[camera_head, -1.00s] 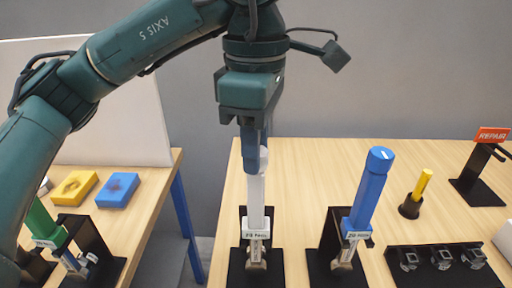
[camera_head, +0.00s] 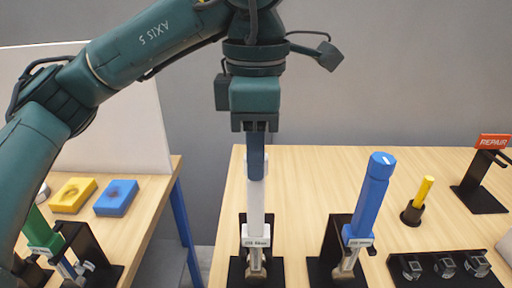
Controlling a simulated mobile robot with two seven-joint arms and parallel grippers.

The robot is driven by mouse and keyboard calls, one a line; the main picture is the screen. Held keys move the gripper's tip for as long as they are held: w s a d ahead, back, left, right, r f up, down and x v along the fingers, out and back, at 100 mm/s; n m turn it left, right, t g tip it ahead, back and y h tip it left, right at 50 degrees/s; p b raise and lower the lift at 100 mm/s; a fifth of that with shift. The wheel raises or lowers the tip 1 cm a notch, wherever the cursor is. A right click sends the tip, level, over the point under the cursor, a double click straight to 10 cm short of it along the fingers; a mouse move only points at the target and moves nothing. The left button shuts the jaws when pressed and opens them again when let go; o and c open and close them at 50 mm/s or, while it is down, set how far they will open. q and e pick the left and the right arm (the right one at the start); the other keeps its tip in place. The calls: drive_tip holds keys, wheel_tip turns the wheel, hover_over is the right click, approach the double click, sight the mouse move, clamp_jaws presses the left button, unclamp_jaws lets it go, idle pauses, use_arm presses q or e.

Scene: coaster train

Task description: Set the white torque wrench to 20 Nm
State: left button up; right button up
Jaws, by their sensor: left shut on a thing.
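The white torque wrench (camera_head: 255,205) stands upright in a black stand (camera_head: 237,268) at the near edge of the right-hand table. A small label (camera_head: 256,242) low on it is too small to read surely. My left gripper (camera_head: 256,165) points straight down from above and is shut on the top end of the white torque wrench. The fingers hide the top of the handle. My right gripper is not in view.
A blue wrench (camera_head: 369,197) leans in a stand to the right. Beyond it are a yellow tool (camera_head: 423,190), a black rack (camera_head: 440,265) and a REPAIR sign (camera_head: 493,141). The left table holds a green wrench (camera_head: 39,229), a yellow block (camera_head: 73,194) and a blue block (camera_head: 116,197).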

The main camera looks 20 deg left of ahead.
use_arm(q)
drive_tip(key=o, duration=1)
drive_tip(key=shift+r, duration=0.1)
wheel_tip(320, 180, up, 13)
drive_tip(key=p, duration=0.2)
drive_tip(key=shift+p, duration=0.3)
drive_tip(key=shift+s, duration=0.1)
